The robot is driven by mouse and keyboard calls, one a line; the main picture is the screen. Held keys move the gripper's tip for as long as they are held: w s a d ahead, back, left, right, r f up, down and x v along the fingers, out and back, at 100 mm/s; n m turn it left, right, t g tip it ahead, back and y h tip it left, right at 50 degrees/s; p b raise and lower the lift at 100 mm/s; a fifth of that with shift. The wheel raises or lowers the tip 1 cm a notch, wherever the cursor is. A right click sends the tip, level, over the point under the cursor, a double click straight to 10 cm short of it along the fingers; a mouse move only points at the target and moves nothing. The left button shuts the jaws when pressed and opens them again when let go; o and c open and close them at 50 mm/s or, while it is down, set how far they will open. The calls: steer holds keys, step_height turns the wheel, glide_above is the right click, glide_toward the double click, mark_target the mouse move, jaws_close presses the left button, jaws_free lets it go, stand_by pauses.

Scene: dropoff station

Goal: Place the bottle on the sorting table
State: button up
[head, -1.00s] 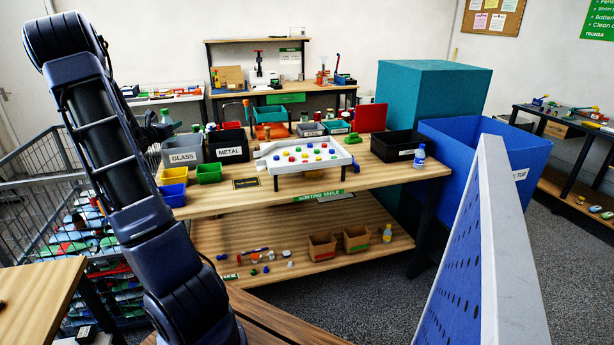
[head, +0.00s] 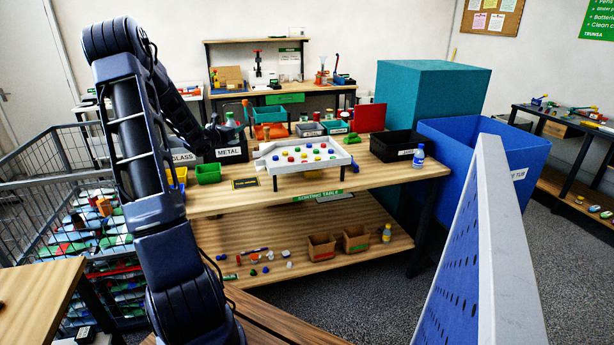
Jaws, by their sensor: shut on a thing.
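The sorting table (head: 390,180) is a wooden table with a green label on its front edge, in the middle of the head view. My gripper (head: 224,128) is above the table's back left part, near the METAL bin. It is shut on a greenish bottle (head: 230,119), whose upper part shows beside the dark fingers. The bottle's lower part is hidden, so I cannot tell whether it touches anything. Another small bottle (head: 418,155), blue and clear with a white cap, stands at the table's right end.
The METAL bin (head: 230,155), green tray (head: 208,174) and white sorting board (head: 300,168) with coloured caps occupy the tabletop. A black bin (head: 392,150) is to the right. The table's front strip is mostly clear. A wire cage (head: 50,190) stands left; a blue perforated panel (head: 465,260) stands right.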

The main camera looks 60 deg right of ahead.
step_height(320, 180, down, 22)
steer(key=shift+w+r, duration=0.1)
steer(key=shift+r, duration=0.05)
stand_by(0.6)
steer(key=shift+f, duration=0.2)
steer(key=o, duration=0.9)
steer(key=shift+o, duration=0.2)
steer(key=shift+r, duration=0.1)
